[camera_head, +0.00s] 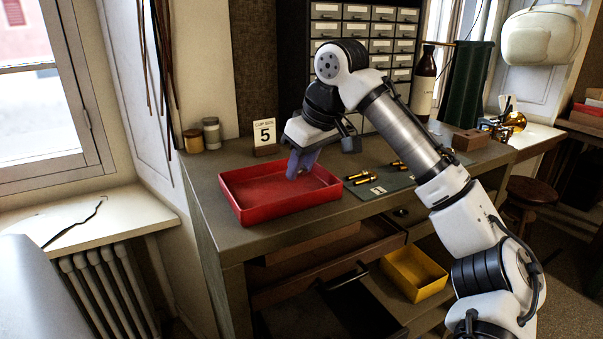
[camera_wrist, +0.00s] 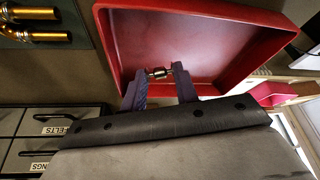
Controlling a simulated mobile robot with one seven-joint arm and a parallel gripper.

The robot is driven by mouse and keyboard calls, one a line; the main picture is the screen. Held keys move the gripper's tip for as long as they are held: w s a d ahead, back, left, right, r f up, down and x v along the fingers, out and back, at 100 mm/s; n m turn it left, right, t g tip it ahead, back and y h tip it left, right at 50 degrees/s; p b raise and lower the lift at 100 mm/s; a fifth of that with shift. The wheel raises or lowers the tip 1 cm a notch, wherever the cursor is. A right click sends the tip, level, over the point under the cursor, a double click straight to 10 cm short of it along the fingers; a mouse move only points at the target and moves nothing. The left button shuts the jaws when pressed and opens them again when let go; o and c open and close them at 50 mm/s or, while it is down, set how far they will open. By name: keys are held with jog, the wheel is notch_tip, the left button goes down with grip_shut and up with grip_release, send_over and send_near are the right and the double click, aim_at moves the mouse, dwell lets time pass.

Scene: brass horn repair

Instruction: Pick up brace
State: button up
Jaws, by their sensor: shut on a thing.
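My gripper (camera_head: 301,164) points down over the red tray (camera_head: 285,211) on the bench. In the wrist view, my gripper (camera_wrist: 159,75) is shut on a small metal brace (camera_wrist: 159,73), held crosswise between its two fingertips. The red tray (camera_wrist: 213,20) lies behind the brace in that view, and its visible floor looks empty. In the head view the brace is too small or hidden by the fingers to make out. I cannot tell how high the brace is above the tray floor.
Several brass tubes (camera_head: 359,181) lie on a green mat (camera_head: 380,188) right of the tray. A "CUP SIZE 5" sign (camera_head: 264,132) and small jars (camera_head: 211,133) stand behind it. A yellow bin (camera_head: 413,274) sits below the bench top.

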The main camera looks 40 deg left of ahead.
notch_tip(320, 180, up, 26)
jog(key=p, duration=0.6)
jog(key=shift+p, duration=0.3)
